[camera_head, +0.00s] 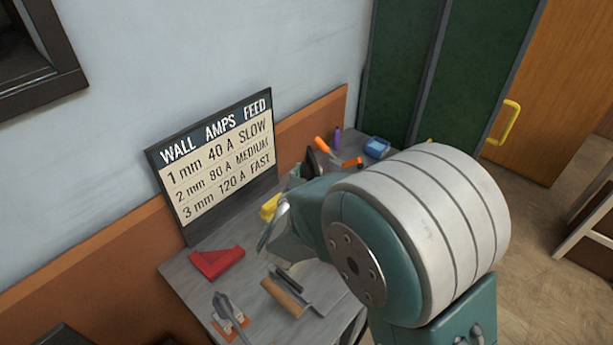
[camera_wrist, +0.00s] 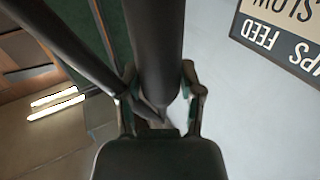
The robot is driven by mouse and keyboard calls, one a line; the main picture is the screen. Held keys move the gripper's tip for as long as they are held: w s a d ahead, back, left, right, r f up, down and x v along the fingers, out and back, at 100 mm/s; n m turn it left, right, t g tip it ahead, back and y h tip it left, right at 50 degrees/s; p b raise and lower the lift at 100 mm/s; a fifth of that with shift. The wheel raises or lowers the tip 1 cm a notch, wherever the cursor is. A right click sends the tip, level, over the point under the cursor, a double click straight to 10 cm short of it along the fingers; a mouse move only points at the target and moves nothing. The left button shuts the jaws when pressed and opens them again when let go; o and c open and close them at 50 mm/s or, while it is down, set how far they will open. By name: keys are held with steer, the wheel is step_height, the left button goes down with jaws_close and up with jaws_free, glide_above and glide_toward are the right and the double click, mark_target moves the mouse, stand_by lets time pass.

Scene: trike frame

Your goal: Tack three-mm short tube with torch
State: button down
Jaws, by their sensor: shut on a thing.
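My gripper (camera_wrist: 160,100) has its two fingers around a thick dark rod-shaped thing (camera_wrist: 155,45), which looks like the torch. A second dark, thinner length (camera_wrist: 62,40) slants down from the upper left and meets it between the fingers. In the head view my arm hides most of the gripper's surroundings. The settings board (camera_head: 218,165) leans at the wall and reads 3 mm, 120 A, FAST. It shows upside down in the wrist view (camera_wrist: 285,35). I cannot make out the short tube in either view.
A green cabinet (camera_head: 400,75) stands behind. Open floor lies right.

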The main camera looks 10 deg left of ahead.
mark_target(308, 162)
steer(key=shift+r, duration=2.7)
